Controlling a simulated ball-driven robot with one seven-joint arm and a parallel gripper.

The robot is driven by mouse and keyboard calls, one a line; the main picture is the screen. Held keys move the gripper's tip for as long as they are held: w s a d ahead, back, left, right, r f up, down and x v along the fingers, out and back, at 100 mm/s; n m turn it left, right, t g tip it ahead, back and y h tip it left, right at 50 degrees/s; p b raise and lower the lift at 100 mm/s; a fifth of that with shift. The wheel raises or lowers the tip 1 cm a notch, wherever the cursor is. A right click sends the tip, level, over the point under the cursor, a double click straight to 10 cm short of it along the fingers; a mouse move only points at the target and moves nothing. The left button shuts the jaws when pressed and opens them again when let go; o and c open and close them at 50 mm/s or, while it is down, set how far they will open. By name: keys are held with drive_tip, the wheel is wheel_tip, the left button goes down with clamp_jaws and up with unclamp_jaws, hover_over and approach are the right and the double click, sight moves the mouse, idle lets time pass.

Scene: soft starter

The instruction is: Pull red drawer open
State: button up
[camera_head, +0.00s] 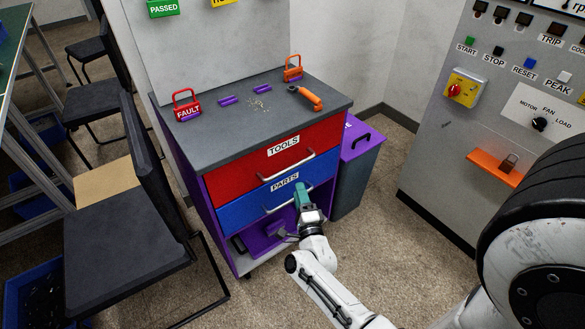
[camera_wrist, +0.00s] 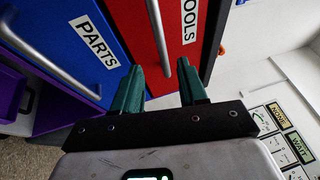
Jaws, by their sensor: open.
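The red drawer (camera_head: 262,160), labelled TOOLS, is the upper drawer of a grey-topped cabinet. Its front looks flush with the cabinet, so it appears shut. Its silver bar handle (camera_head: 290,168) runs across the front. The red drawer also shows in the wrist view (camera_wrist: 133,22), turned on its side. My gripper (camera_head: 300,188) has teal fingers and is in front of the cabinet, near the right end of the drawers. In the wrist view my gripper (camera_wrist: 160,68) is open and empty. One end of the red drawer's handle (camera_wrist: 158,40) appears between the fingertips; I cannot tell the depth gap.
Below is the blue PARTS drawer (camera_head: 240,203) with its own handle (camera_head: 287,204), partly behind my gripper. A lidded bin (camera_head: 357,170) stands right of the cabinet. A chair (camera_head: 125,240) stands at left. Carpet (camera_head: 385,235) is clear before the control panel (camera_head: 455,130).

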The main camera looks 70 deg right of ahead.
sight(293, 165)
drive_tip(key=x, duration=1)
drive_tip(key=shift+d+b, duration=0.3)
